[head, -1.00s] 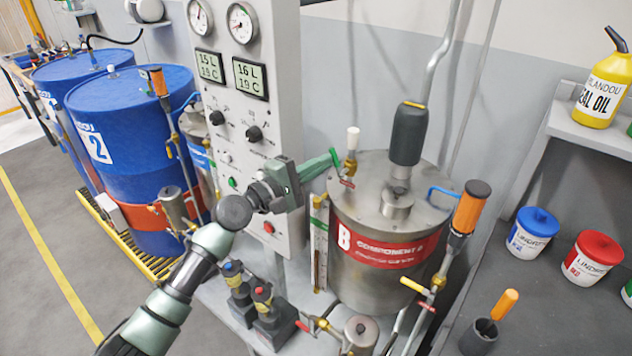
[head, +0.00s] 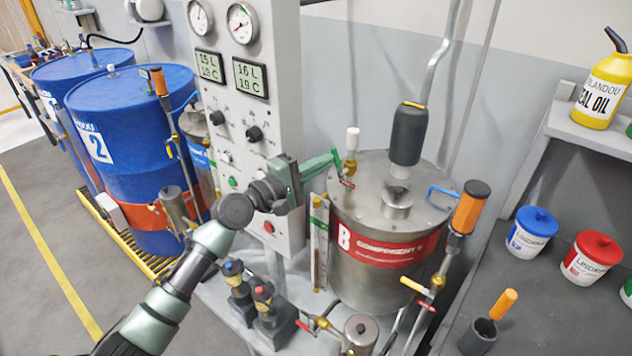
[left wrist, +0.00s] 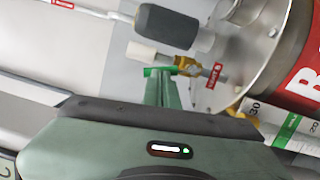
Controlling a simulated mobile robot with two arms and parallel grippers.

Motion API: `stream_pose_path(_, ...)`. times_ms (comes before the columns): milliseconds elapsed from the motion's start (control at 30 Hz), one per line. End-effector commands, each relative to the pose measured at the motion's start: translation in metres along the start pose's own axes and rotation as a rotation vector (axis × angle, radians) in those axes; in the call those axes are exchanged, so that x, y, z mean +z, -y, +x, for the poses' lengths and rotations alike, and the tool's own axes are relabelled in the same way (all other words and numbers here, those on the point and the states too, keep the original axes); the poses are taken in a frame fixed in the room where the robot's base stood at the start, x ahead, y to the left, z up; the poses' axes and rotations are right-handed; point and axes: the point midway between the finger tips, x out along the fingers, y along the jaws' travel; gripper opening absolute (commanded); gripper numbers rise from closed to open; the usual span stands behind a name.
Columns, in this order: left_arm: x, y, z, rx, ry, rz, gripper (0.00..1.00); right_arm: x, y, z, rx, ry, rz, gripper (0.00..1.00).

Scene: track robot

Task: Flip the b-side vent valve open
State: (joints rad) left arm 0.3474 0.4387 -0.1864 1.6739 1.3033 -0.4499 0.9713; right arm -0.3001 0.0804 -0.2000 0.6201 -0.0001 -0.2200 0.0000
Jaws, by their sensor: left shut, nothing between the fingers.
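The B-side vent valve (head: 349,166) is a small brass fitting with a white cap, on the lid of the steel component B tank (head: 375,285). A red tag hangs by it. The valve also shows in the left wrist view (left wrist: 187,66), with its red tag to the right. A bright green strip, apparently its lever, lies at my fingertips; the fingers partly hide it. My left gripper (head: 335,158) is shut with nothing held, its fingertips just left of the valve. Its fingers also show in the left wrist view (left wrist: 160,84). I cannot tell whether they touch the lever. My right gripper is not in view.
A grey control panel (head: 285,80) with gauges stands close behind my left arm. A dark cylinder (head: 408,135) rises from the tank lid. An orange-handled fitting (head: 470,207) stands at the tank's right. Blue drums (head: 125,130) stand at left.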

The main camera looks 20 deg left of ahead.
Motion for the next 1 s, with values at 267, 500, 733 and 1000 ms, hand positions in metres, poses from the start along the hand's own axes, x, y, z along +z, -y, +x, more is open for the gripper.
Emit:
stream_pose_path(267,0.0011,-0.0007,0.0003,-0.003,0.001,0.017,0.0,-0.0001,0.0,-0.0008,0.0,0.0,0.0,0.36)
stream_pose_path(500,0.0017,-0.0009,0.0004,-0.005,0.001,0.029,0.0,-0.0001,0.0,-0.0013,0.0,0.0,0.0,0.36)
stream_pose_path(733,0.0023,-0.0011,0.0005,-0.008,0.001,0.039,0.0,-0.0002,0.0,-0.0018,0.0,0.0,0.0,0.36)
stream_pose_path(1000,0.0029,-0.0014,0.0007,-0.01,0.001,0.052,0.0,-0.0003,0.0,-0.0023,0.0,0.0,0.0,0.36)
